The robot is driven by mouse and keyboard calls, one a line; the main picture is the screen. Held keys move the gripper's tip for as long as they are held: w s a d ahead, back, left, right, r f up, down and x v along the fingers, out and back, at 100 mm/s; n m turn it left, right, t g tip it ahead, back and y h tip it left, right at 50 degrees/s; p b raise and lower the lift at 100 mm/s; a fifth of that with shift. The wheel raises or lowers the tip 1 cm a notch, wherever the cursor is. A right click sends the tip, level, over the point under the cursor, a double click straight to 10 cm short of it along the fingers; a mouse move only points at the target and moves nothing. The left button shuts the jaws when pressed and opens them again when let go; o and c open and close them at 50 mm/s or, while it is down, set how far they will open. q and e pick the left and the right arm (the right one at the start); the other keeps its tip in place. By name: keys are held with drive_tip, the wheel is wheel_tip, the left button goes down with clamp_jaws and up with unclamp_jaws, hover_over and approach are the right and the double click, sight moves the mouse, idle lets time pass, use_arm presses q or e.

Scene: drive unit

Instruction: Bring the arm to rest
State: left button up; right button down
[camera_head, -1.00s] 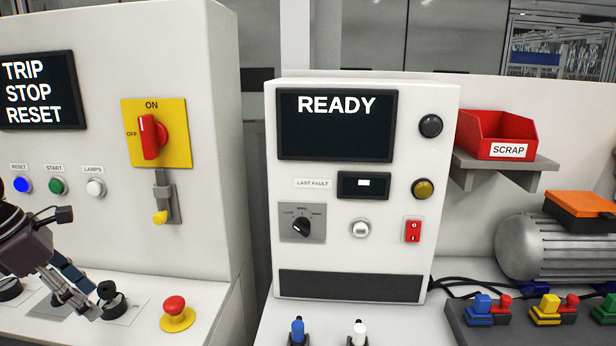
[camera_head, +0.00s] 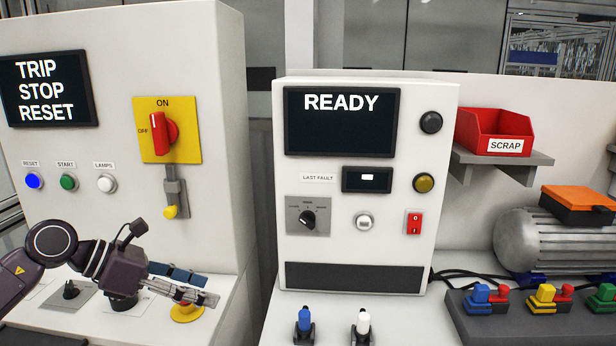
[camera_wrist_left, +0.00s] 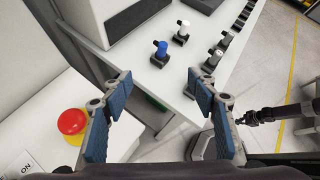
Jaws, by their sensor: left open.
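My left gripper (camera_head: 183,287) is in the lower left of the head view, above the left console's sloped ledge. In that view it covers most of the emergency stop, leaving part of its yellow base (camera_head: 187,313) showing. In the left wrist view its two blue-padded fingers (camera_wrist_left: 160,108) are spread apart with nothing between them. The red stop button (camera_wrist_left: 72,121) shows left of the fingers there. A dark arm part, probably my right arm, enters from the right edge of the wrist view; no right gripper can be made out in the head view.
The left console screen (camera_head: 47,90) reads TRIP STOP RESET; the test cabinet screen (camera_head: 341,122) reads READY. Blue (camera_head: 304,320) and white (camera_head: 363,322) toggles stand on the bench before the cabinet. A red scrap bin (camera_head: 495,130) and a motor (camera_head: 550,245) are at right.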

use_arm(q)
drive_tip(key=d+r+n+t+h, duration=0.4)
drive_tip(key=d+n, duration=0.1)
drive_tip(key=d, duration=0.2)
drive_tip(key=d+r+n+t+h, duration=0.3)
drive_tip(key=d+n+t, duration=0.1)
drive_tip(key=d+n, duration=0.25)
drive_tip(key=s+a+f+n+t+y, duration=0.2)
drive_tip(key=a+f+n+y, duration=0.6)
drive_tip(key=n, duration=0.5)
drive_tip(key=s+a+f+n+t+y, duration=0.1)
drive_tip(key=a+f+n+y, duration=0.4)
drive_tip(key=f+n+y, duration=0.6)
drive_tip(key=s+f+n+g+h, duration=0.1)
drive_tip(key=s+f+n+g, duration=0.25)
drive_tip(key=s+f, duration=0.45)
drive_tip(key=s+f+n+g+h, duration=0.1)
drive_tip(key=s+f+n+g, duration=0.3)
drive_tip(key=s, duration=0.7)
drive_tip(key=s+f+n+g, duration=0.2)
drive_tip(key=s+f+g, duration=0.35)
drive_tip(key=s, duration=0.45)
wheel_tip(320, 180, down, 28)
drive_tip(key=s, duration=0.2)
drive_tip(key=s+a+f+m+g, duration=0.1)
drive_tip(key=s+a+f, duration=0.1)
drive_tip(key=s+f, duration=1.3)
drive_tip(key=shift+s+a+f+g, duration=0.2)
drive_tip(key=shift+s+a+g, duration=0.2)
drive_tip(key=shift+s, duration=0.35)
